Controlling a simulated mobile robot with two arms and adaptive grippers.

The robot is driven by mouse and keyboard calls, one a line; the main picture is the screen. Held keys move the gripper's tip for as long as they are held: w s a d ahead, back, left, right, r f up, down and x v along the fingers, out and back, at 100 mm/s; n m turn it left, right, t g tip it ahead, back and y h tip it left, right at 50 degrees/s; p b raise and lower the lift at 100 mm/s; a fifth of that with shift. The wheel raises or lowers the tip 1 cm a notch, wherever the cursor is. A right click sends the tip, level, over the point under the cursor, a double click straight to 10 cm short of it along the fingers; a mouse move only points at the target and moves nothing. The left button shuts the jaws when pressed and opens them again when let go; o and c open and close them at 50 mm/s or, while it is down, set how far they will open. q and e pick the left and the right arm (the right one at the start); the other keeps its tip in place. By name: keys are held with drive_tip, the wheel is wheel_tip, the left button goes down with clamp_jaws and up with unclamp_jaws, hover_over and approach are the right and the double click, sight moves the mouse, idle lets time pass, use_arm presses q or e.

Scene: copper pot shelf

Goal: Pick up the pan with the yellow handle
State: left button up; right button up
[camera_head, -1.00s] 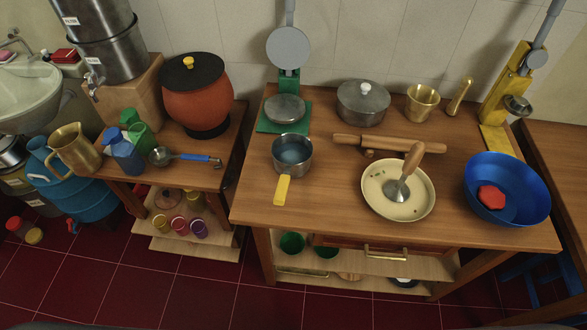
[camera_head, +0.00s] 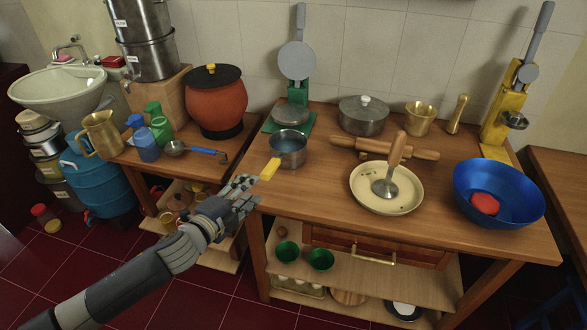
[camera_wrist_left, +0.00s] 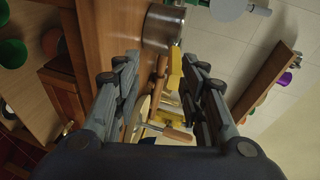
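The small metal pan (camera_head: 288,148) stands on the wooden table near its left edge, with its yellow handle (camera_head: 270,169) pointing toward the front left. My left gripper (camera_head: 248,190) is at the table's left front edge, just short of the handle's end and apart from it. In the left wrist view the fingers (camera_wrist_left: 160,66) are spread and empty. The yellow handle (camera_wrist_left: 175,68) shows beyond them, in the gap near the right finger, and the pan (camera_wrist_left: 161,28) is above it in the picture. My right gripper is not in view.
A cream plate (camera_head: 362,201) with a wooden-handled masher stands right of the pan. A blue bowl (camera_head: 520,190) is at the far right. A green-based press (camera_head: 296,90) stands behind the pan. A lower side table (camera_head: 200,168) with bottles and a ladle is at left.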

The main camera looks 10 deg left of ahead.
sight(271, 162)
use_arm(q)
drive_tip(key=shift+m+h, duration=0.4)
drive_tip(key=shift+m, duration=0.4)
drive_tip(key=w, duration=0.2)
drive_tip(key=w+d, duration=0.1)
drive_tip(key=w, duration=0.3)
drive_tip(key=shift+d+r+p, duration=0.3)
drive_tip(key=shift+w+f, duration=0.1)
drive_tip(key=shift+w, duration=0.05)
drive_tip(key=shift+w+d, duration=0.1)
drive_tip(key=shift+w, duration=0.1)
drive_tip(key=shift+r+p+x, duration=0.1)
drive_tip(key=shift+p+x, duration=0.15)
drive_tip(key=shift+x, duration=0.95)
drive_tip(key=shift+r+p+x, duration=0.15)
drive_tip(key=shift+p+x, duration=0.05)
drive_tip(key=shift+x, duration=0.95)
use_arm(e)
drive_tip(key=shift+s+a+r, duration=0.1)
drive_tip(key=shift+r, duration=0.65)
